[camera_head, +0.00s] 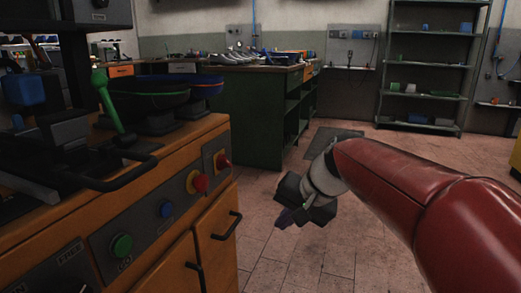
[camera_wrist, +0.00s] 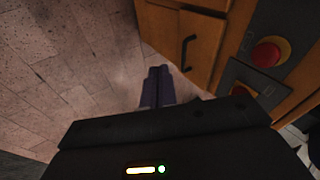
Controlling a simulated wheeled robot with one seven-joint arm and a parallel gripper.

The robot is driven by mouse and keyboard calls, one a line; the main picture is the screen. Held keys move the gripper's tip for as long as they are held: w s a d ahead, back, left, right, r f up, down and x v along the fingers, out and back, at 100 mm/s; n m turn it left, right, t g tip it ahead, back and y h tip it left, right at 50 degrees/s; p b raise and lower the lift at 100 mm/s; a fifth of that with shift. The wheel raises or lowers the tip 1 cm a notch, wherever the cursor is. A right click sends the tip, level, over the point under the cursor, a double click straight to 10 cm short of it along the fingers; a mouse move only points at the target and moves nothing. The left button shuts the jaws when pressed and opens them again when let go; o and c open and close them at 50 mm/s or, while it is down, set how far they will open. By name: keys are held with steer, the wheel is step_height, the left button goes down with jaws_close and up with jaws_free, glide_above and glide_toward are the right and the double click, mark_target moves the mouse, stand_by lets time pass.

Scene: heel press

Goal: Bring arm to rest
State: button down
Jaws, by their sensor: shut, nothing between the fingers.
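My gripper (camera_head: 287,217) hangs at the end of my red arm, over the open floor to the right of the orange press cabinet (camera_head: 165,190). Its fingers point down and a little to the left. In the wrist view the two dark purple fingers (camera_wrist: 158,88) lie side by side, shut with nothing between them. The gripper is apart from the cabinet, and the floor shows beneath it. A cabinet door handle (camera_wrist: 188,52) and a red button (camera_wrist: 266,54) show to the right of the fingers in the wrist view.
A green lever (camera_head: 107,100) stands on top. A dark green workbench (camera_head: 250,115) is behind, and a shelf rack (camera_head: 428,75) stands at the back right. Tiled floor (camera_head: 265,245) is free.

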steer(key=s+d+f+n+h+p, duration=0.1)
steer(key=s+d+f+h, duration=0.1)
steer(key=s+d, duration=0.3)
steer(key=s+d+f+n+t+h+p, duration=0.1)
steer(key=s+d, duration=0.4)
steer(key=s, duration=0.9)
steer(key=shift+d+f+n+t+h+p, duration=0.35)
steer(key=shift+f+h+p, duration=0.35)
steer(key=shift+h, duration=0.4)
steer(key=shift+a+f, duration=0.1)
